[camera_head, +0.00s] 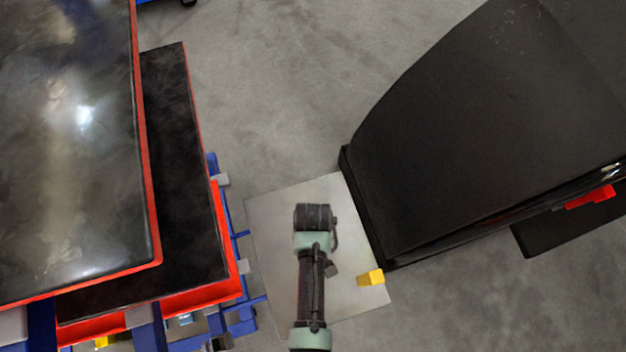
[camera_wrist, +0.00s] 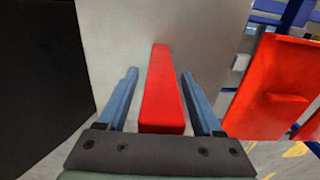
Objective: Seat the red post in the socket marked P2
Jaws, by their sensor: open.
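The red post (camera_wrist: 160,90) is a long red bar between the two blue fingers of my gripper (camera_wrist: 160,75) in the wrist view. The gripper is open, with a gap showing on each side of the post. The post's near end is close to the gripper's dark palm; I cannot tell whether they touch. In the head view my own arm hides the fingers and the post above the light grey tabletop (camera_head: 270,215). The socket marked P2 shows in neither view.
A yellow block (camera_head: 371,277) sits at the tabletop's right edge. A large black nosecone-like body (camera_head: 470,130) stands to the right. On the left are dark panels with red edges (camera_head: 165,150) on a blue frame. Open concrete floor (camera_head: 280,90) lies beyond the table.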

